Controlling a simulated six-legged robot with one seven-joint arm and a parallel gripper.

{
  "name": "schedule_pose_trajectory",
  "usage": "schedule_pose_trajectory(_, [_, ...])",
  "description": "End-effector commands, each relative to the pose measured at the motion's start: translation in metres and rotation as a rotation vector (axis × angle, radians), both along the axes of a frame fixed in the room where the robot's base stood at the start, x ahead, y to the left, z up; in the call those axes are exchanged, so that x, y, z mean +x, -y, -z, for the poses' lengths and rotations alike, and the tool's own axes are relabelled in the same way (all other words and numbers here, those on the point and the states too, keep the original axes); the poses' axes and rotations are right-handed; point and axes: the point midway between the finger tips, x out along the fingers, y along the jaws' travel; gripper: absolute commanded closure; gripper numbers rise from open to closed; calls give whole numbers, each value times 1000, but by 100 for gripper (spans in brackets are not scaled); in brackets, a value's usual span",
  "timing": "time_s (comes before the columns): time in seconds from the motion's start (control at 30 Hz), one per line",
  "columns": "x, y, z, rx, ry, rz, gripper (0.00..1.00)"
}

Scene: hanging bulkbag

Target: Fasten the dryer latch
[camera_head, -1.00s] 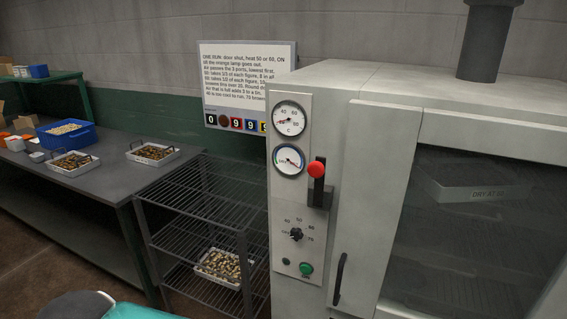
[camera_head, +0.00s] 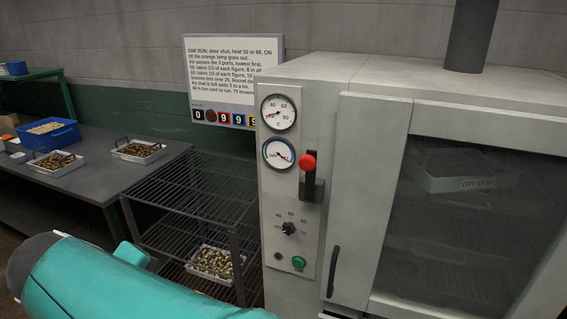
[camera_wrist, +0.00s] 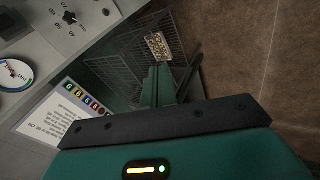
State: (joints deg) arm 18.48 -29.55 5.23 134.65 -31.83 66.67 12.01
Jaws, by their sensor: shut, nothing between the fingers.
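The dryer (camera_head: 345,165) is a pale grey cabinet with a glass door (camera_head: 465,210) on its right. A dark lever with a red knob (camera_head: 308,163) stands upright on its control panel. A dark bar handle (camera_head: 333,272) sits lower, left of the door; I cannot tell which of these two is the latch. I cannot tell whether the door is fully shut. My gripper (camera_wrist: 165,124) shows in the wrist view as a teal body with a dark end bar; it is shut and empty, apart from the dryer panel.
Two gauges, a selector knob (camera_head: 289,228) and a green button (camera_head: 299,263) are on the panel. A wire rack (camera_head: 190,200) holding a tray (camera_head: 214,262) stands left of the dryer. A grey table (camera_head: 95,190) with trays is farther left. A sign (camera_head: 235,70) hangs behind.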

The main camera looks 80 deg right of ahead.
Motion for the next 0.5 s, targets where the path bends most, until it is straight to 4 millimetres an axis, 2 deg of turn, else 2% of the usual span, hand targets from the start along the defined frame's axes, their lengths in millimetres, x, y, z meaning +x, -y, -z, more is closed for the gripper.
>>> schedule_pose_trajectory(0.03, [-7,33,-10,-90,-68,88,100])
schedule_pose_trajectory(0.2, [-35,130,-62,-430,-274,349,100])
schedule_pose_trajectory(0.33, [-51,179,-99,-647,-378,490,100])
schedule_pose_trajectory(0.4, [-57,195,-114,-730,-410,535,100])
schedule_pose_trajectory(0.5, [-61,208,-126,-801,-435,570,100])
